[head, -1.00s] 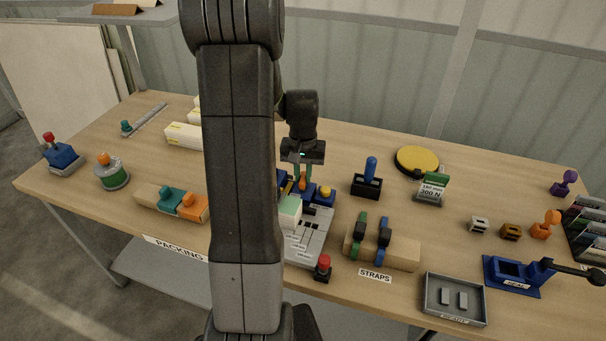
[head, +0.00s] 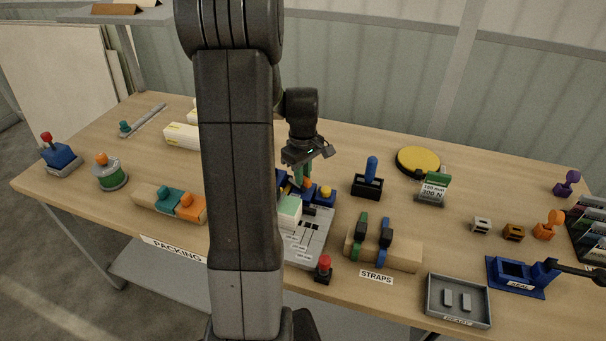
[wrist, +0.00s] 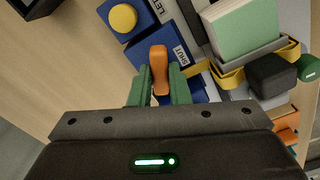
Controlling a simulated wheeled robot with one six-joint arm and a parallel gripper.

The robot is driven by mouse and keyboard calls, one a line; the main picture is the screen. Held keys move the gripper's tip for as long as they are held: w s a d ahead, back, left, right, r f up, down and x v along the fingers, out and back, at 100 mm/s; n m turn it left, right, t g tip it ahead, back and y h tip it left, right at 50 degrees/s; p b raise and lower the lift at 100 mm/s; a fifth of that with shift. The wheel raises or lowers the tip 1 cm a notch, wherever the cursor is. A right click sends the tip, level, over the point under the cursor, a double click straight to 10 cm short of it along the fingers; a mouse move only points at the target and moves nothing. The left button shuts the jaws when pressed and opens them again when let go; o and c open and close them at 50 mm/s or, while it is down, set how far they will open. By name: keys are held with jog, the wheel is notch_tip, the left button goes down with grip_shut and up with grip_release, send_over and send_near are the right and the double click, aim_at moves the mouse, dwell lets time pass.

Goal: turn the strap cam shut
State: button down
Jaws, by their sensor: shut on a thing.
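The strap cam is an orange lever (wrist: 159,60) on a blue block (wrist: 130,45) in the wrist view. A label reading SHUT (wrist: 181,55) lies just right of the lever, and a second label, partly cut off, is further up. My gripper (wrist: 160,88) has its green fingers on both sides of the lever and is shut on it. In the head view my gripper (head: 302,178) is at the back of the grey packing fixture (head: 311,232). Only a bit of the orange lever (head: 308,183) shows there.
A yellow knob (head: 326,191) stands close right of my fingers. A pale green-topped box (head: 289,209) sits in front on the fixture. A blue-handled tool in a dark holder (head: 367,185) stands to the right. My arm hides the table left of the fixture.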

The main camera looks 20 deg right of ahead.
jog(key=n, duration=0.5)
dwell(0.6)
jog(key=c, duration=1.4)
grip_release()
jog(key=shift+o, duration=0.2)
notch_tip(320, 180, up, 14)
jog(key=shift+b, duration=0.3)
jog(key=shift+f, duration=0.15)
